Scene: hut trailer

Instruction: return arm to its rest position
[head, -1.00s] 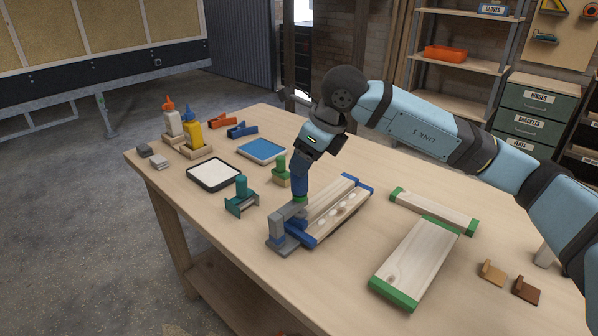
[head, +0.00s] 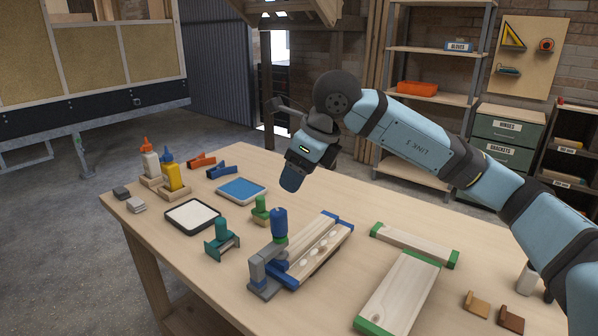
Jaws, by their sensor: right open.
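My right arm (head: 418,143) comes in from the right edge and reaches over the table. My right gripper (head: 291,182) points down above the table's middle, open and empty. A blue-topped tool with a green band (head: 279,224) stands upright in the grey fixture (head: 262,270) below the gripper, clear of it. Beside the fixture lies a wooden piece with blue ends and pale round spots (head: 318,250). My left gripper is out of view.
The wooden table (head: 350,195) also holds green-ended boards (head: 402,290), a white pad tray (head: 192,216), a blue pad (head: 241,190), a teal holder (head: 221,240), a green stamp-like piece (head: 261,210), glue bottles (head: 172,175) and clamps. Shelves (head: 432,97) stand behind.

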